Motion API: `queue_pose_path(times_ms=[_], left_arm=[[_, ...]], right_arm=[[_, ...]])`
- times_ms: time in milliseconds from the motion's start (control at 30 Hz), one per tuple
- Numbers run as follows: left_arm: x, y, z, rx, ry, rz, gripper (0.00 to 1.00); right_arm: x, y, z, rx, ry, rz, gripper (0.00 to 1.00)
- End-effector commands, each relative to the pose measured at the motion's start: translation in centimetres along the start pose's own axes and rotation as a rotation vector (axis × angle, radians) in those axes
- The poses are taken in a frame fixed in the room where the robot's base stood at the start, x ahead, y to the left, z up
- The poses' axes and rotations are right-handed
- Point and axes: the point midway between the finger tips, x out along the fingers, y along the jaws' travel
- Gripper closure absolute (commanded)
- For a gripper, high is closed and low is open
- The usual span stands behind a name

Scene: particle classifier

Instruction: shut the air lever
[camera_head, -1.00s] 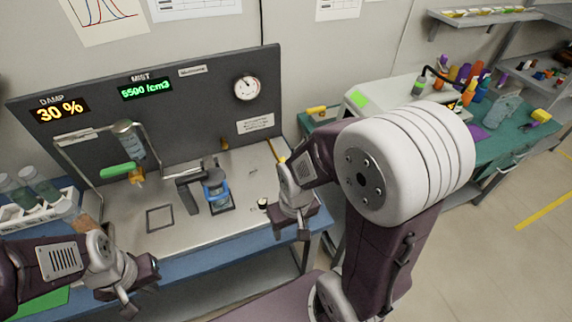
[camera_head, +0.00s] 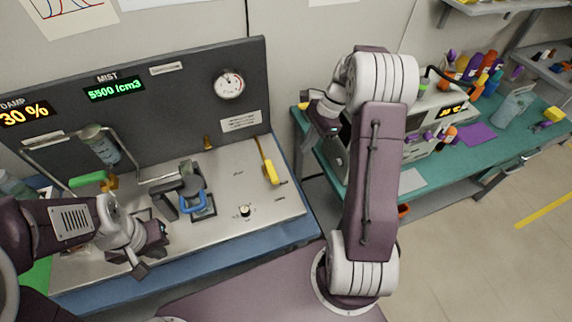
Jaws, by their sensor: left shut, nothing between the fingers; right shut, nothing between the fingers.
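A yellow-handled lever (camera_head: 266,162) stands at the right end of the steel worktop, its handle slanting down toward the front. A green-handled lever (camera_head: 90,178) on a brass fitting is at the left, partly behind my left arm. Labels on the worktop are too small to read, so I cannot tell which is the air lever. My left gripper (camera_head: 150,252) is shut and empty over the worktop's front left, apart from both levers. My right gripper (camera_head: 324,122) is shut and empty, raised to the right of the yellow lever, near the teal bench.
A dark back panel (camera_head: 180,110) carries a round gauge (camera_head: 229,84) and displays. The teal bench (camera_head: 415,182) at the right holds bottles. The worktop around the yellow lever is clear.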

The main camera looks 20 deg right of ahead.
Motion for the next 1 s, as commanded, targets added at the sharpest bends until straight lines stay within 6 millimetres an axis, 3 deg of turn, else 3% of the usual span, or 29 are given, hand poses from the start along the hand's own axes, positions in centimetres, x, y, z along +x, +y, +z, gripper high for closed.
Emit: queue_pose_path(times_ms=[333, 800, 1000], left_arm=[[0.1, 0.0, 0.0, 0.0, 0.0, 0.0, 1.0], [0.0, 0.0, 0.0, 0.0, 0.0, 0.0, 1.0], [-0.6, 0.0, -0.1, 0.0, 0.001, 0.0, 1.0]], right_arm=[[1.0, 0.1, 0.1, -0.004, 0.0, 0.003, 1.0], [10.4, 0.1, 0.3, -0.006, 0.002, 0.005, 1.0], [11.2, 0.0, 3.1, -0.007, 0.002, 0.002, 1.0]])
